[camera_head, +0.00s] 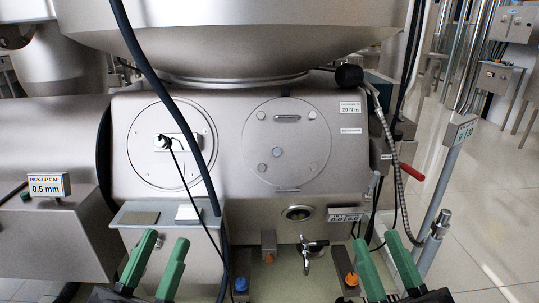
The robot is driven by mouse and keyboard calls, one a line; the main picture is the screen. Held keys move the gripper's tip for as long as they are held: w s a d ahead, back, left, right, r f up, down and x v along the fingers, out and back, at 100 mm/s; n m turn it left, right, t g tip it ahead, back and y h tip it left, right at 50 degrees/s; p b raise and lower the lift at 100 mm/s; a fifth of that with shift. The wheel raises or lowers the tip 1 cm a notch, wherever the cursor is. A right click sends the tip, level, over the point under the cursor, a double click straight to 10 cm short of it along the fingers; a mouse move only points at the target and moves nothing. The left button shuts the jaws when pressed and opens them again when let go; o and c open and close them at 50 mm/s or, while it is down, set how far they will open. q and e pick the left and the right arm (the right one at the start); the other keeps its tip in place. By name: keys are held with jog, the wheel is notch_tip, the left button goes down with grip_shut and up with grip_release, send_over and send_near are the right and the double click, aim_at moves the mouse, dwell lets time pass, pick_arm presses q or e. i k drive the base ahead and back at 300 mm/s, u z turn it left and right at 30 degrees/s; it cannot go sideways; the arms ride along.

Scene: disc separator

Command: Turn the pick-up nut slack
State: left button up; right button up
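A round cover plate (140,129) on the grey machine housing carries a small bracket with a black pick-up fitting (163,142). A thin black cable hangs from the fitting. A nut on it is too small to make out. A sign (49,186) at the left reads "PICK-UP GAP 0.5 mm". My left gripper (166,238) has green fingers standing apart, empty, in front of and below the cover. My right gripper (374,238) is also open and empty, at the lower right, well away from the pick-up.
A thick black hose crosses in front of the left cover's right side. A second bolted cover (290,165) sits to its right. A small shelf (166,216) holds two flat pieces below the pick-up.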

aim_at(162, 145)
jog(key=z, duration=1.9)
jog(key=k, duration=1.6)
jog(key=u, duration=1.5)
jog(key=i, duration=1)
